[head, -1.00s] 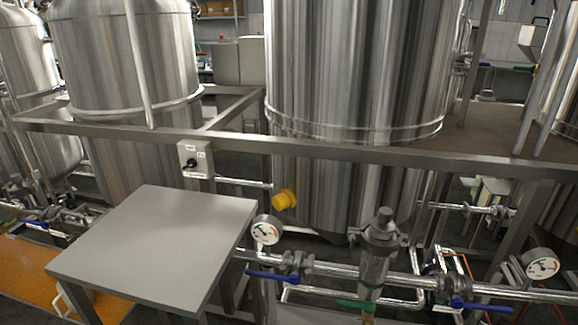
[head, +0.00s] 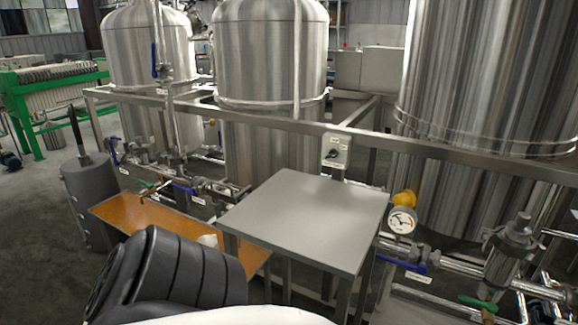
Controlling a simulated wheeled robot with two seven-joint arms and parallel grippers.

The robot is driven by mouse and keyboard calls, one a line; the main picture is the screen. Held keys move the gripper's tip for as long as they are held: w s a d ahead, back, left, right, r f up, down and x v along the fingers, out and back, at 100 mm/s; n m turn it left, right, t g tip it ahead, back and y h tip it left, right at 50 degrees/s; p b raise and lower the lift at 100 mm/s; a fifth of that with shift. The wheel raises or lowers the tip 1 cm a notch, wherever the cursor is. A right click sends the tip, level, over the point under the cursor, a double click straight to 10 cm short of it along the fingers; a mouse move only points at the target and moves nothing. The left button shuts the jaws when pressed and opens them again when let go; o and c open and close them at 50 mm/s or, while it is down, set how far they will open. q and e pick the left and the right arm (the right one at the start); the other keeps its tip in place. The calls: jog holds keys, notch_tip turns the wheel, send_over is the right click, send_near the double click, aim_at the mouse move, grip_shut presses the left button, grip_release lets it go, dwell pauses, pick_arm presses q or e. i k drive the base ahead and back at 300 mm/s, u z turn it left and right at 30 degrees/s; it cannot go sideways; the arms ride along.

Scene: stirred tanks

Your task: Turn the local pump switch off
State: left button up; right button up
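The local pump switch (head: 335,151) is a small light-grey box with a dark rotary knob, fixed to the steel frame rail behind the grey table. Its knob setting is too small to read. A dark, ribbed part of my own arm shows at the bottom left of the head view, well to the left of and nearer than the switch. Neither of my grippers is in view.
A bare grey-topped table (head: 306,221) stands in front of the switch. A pressure gauge (head: 402,220) and pipes with blue-handled valves lie to its right. An orange-brown bench (head: 127,213) is left, beside a grey cylinder (head: 88,199). Steel tanks (head: 270,60) stand behind the rail.

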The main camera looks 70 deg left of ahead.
aim_at(334, 154)
jog(key=k, duration=0.35)
jog(key=u, duration=1.25)
